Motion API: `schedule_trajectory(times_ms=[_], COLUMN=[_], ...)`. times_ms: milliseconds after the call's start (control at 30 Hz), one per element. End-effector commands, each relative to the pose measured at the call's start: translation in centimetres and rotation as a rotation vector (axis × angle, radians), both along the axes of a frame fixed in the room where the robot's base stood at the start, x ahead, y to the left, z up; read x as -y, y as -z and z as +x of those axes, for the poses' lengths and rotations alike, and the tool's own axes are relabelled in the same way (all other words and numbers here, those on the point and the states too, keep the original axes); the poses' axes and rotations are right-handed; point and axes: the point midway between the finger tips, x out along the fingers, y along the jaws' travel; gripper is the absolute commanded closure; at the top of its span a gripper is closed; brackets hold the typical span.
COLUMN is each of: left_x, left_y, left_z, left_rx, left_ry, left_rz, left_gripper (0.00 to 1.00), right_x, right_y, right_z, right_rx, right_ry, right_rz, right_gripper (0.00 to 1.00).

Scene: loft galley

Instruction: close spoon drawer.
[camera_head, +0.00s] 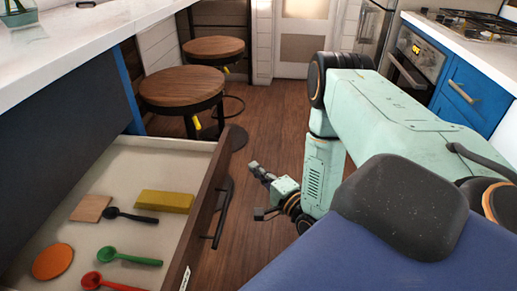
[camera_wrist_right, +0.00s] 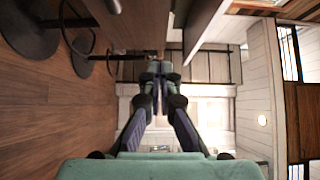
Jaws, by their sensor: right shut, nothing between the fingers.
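The spoon drawer (camera_head: 200,165) is pulled far open at the left of the head view. Its brown wooden front has a black bar handle (camera_head: 223,213). Inside lie a black spoon (camera_head: 133,215), a green spoon (camera_head: 130,257) and a red spoon (camera_head: 105,283). My right gripper (camera_head: 256,168) is to the right of the drawer front and handle, apart from them, over the floor. In the right wrist view its fingers (camera_wrist_right: 157,68) meet at the tips with nothing between them. My left gripper is not in view.
The drawer also holds a yellow block (camera_head: 164,201), a tan square (camera_head: 91,208) and an orange disc (camera_head: 52,261). A white counter (camera_head: 85,35) overhangs it. Two round stools (camera_head: 182,86) stand beyond the drawer. Wooden floor (camera_head: 262,130) is clear ahead; blue cabinets (camera_head: 470,95) line the right.

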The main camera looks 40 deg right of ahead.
Motion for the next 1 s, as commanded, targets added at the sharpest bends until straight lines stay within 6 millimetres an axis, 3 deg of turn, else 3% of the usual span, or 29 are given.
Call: schedule_trajectory(times_ms=[300,400,633,1000], left_x=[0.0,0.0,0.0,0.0], left_y=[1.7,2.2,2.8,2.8], left_z=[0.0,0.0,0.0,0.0], left_rx=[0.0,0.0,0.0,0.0], left_ry=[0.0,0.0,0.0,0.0], left_rz=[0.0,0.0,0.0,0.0], left_gripper=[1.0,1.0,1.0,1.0], right_x=[0.4,-0.8,-2.0,-2.2], right_y=[0.0,0.2,0.1,0.0], right_z=[6.2,7.3,8.8,9.0], right_rx=[0.004,0.001,0.0,-0.001], right_ry=[-0.004,-0.007,-0.004,-0.002], right_rz=[-0.003,-0.002,-0.001,-0.002], right_gripper=[1.0,1.0,1.0,1.0])
